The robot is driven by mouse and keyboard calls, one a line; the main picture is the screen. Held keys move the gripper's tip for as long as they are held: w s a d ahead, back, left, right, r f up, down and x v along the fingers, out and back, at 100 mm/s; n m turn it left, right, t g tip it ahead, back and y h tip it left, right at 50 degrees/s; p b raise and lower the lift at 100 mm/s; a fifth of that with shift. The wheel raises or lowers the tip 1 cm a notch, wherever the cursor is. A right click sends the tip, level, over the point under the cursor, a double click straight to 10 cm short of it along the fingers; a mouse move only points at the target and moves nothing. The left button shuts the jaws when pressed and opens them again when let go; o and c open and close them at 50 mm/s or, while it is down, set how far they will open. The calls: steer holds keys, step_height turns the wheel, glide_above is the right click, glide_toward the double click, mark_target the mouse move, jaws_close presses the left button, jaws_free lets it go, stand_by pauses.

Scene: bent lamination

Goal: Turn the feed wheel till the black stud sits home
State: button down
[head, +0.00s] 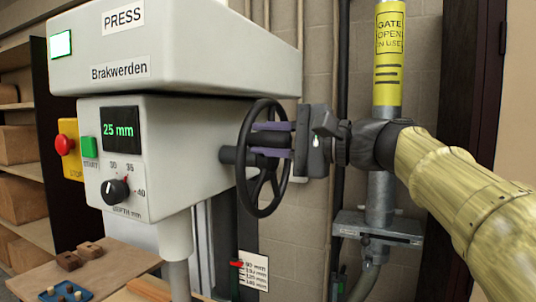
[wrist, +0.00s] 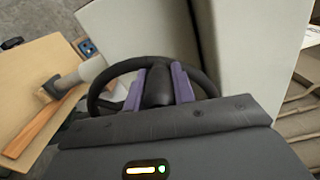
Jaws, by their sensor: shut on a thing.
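The feed wheel (head: 274,200) is a black spoked handwheel on the right side of the grey press (head: 190,140). My gripper (head: 256,139) reaches it from the right, its two purple fingers one above the other, shut on the wheel. In the wrist view the fingers of my gripper (wrist: 158,82) lie on either side of a dark part of the feed wheel (wrist: 97,96); I cannot tell whether it is hub or spoke. The press's grey ram (head: 176,270) points down over the wooden table (head: 110,262). I cannot make out the black stud or its seat.
A display (head: 121,130) reads 25 mm above a black depth knob (head: 115,191). A red pointer (head: 236,264) stands beside a millimetre scale (head: 253,270). Brown blocks (head: 69,261) and a blue tray (head: 48,296) with pegs lie left. A post with a yellow sleeve (head: 389,70) stands right, behind my arm.

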steer(key=shift+s+f+n+b, duration=0.15)
steer(key=shift+f+n+b, duration=0.25)
steer(key=shift+f+b, duration=0.25)
steer(key=c, duration=1.2)
jaws_free()
steer(key=shift+r, duration=0.1)
steer(key=shift+o, duration=0.2)
steer(key=shift+s+a, duration=0.1)
steer(key=shift+s, duration=0.05)
steer(key=shift+d, duration=0.4)
steer(key=b+v, duration=0.2)
steer(key=v, duration=1.4)
steer(key=shift+s+d, duration=0.15)
steer(key=shift+d, duration=0.2)
